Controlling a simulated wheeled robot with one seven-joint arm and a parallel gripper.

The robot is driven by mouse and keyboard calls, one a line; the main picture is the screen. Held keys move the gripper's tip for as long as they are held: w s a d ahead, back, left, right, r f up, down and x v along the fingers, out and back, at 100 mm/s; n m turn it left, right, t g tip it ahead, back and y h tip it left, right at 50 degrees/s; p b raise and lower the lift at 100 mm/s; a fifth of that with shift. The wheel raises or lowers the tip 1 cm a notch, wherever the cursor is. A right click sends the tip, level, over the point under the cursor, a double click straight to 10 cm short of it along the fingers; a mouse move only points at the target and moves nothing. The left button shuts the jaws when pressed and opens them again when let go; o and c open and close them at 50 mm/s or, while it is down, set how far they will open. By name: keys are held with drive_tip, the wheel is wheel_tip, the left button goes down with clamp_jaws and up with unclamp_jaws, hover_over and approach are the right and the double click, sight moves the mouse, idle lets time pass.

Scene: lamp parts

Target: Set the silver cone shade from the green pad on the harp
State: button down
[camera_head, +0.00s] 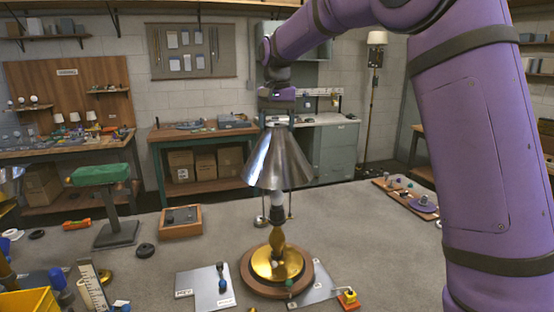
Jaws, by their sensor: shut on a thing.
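The silver cone shade (279,163) hangs upright, narrow end up, in the middle of the camera_head view. My gripper (278,122) is shut on its top. The brass lamp (278,262) stands directly below on a round wooden base (247,280). A white bulb (279,198) shows just under the shade's lower rim. The harp is not clearly visible; the shade covers the lamp's upper part. I cannot tell whether the shade touches the lamp. A green pad (101,174) tops a dark stand at the left, with nothing on it.
A grey plate (203,288) lies left of the lamp, and another plate (318,290) with a yellow block (348,297) lies right. A wooden box (180,221) stands behind left. A yellow bin (28,302) is at the front left.

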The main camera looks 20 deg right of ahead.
drive_tip(key=shift+f, duration=0.6)
drive_tip(key=shift+f, duration=1.85)
drive_tip(key=shift+f, duration=2.15)
idle(1.2)
unclamp_jaws()
